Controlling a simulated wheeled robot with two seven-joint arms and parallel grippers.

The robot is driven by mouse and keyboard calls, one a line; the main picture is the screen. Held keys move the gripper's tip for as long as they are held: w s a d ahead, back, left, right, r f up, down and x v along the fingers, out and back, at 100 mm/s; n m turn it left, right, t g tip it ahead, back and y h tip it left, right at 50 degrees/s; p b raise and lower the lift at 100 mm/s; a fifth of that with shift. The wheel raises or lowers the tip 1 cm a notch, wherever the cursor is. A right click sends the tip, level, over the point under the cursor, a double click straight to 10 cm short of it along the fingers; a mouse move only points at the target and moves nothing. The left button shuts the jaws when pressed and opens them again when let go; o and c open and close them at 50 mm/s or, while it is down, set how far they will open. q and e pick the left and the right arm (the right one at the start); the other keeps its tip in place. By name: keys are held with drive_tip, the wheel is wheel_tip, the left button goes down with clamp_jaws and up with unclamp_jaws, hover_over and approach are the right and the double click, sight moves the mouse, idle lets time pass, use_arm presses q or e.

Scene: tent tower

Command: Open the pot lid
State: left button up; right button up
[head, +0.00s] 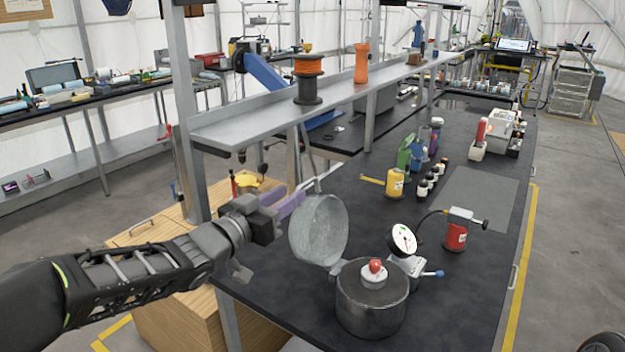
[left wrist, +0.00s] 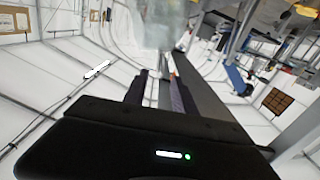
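The pot (head: 371,310) is a dark grey round vessel near the front end of the black bench. Its round grey lid (head: 318,231) stands raised and tilted up at the pot's left side, joined near the rim. A white piece with a red knob (head: 375,267) sits at the pot's top. My left gripper (head: 293,203), with purple fingers, is just left of the lid's upper edge. In the left wrist view its two fingers (left wrist: 157,85) stand apart, with a blurred grey shape, likely the lid (left wrist: 152,22), beyond them. Contact with the lid is unclear. My right gripper is out of view.
A white dial gauge (head: 403,239) stands close right of the pot, with a red canister (head: 456,233) beyond. A yellow canister (head: 395,183) and small bottles stand farther back. A raised grey shelf (head: 255,118) and its posts run along the bench's left.

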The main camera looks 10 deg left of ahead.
sight(308, 180)
use_arm(q)
drive_tip(key=shift+p+x, duration=0.65)
drive_tip(key=shift+x, duration=3.25)
drive_tip(key=shift+c, duration=0.2)
clamp_jaws()
drive_tip(key=shift+a, duration=0.1)
